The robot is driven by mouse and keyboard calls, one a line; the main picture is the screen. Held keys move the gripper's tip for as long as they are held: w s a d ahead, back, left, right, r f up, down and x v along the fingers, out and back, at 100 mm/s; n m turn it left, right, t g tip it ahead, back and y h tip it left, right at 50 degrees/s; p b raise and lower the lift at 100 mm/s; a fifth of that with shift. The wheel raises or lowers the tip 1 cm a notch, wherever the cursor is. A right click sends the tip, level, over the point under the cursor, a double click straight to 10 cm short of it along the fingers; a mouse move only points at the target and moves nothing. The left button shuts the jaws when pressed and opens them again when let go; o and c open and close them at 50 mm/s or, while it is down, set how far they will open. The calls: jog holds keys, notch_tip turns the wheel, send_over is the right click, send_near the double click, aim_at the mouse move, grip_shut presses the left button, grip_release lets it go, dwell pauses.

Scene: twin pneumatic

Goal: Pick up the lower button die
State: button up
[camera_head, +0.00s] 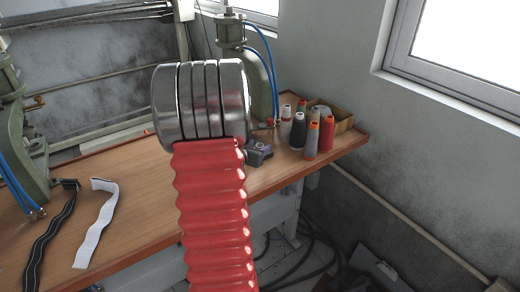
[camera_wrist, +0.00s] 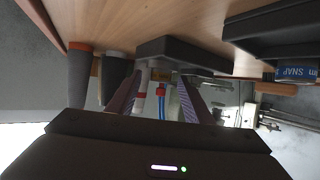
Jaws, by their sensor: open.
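In the wrist view, my gripper (camera_wrist: 159,85) shows two patterned fingers spread apart with a gap between them. A dark grey block (camera_wrist: 185,50) on the wooden table lies just beyond the fingertips. A small brass-coloured piece (camera_wrist: 161,77) shows between the fingertips, beside this block. I cannot tell which of these, if either, is the lower button die. In the head view, a small dark grey item (camera_head: 258,153) shows on the table just right of my red-sleeved arm. The arm hides the table behind it, and I cannot make out my gripper there.
Thread spools (camera_head: 312,140) and a cardboard box (camera_head: 341,118) stand right of the arm. A green press (camera_head: 231,28) with blue hoses rises behind. A black strap (camera_head: 52,235) and white strap (camera_head: 95,222) lie left. A tin marked SNAP (camera_wrist: 297,74) shows in the wrist view.

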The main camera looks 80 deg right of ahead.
jog(key=shift+c, duration=0.4)
grip_shut()
jog(key=shift+r, duration=0.1)
notch_tip(320, 180, up, 10)
dwell(0.7)
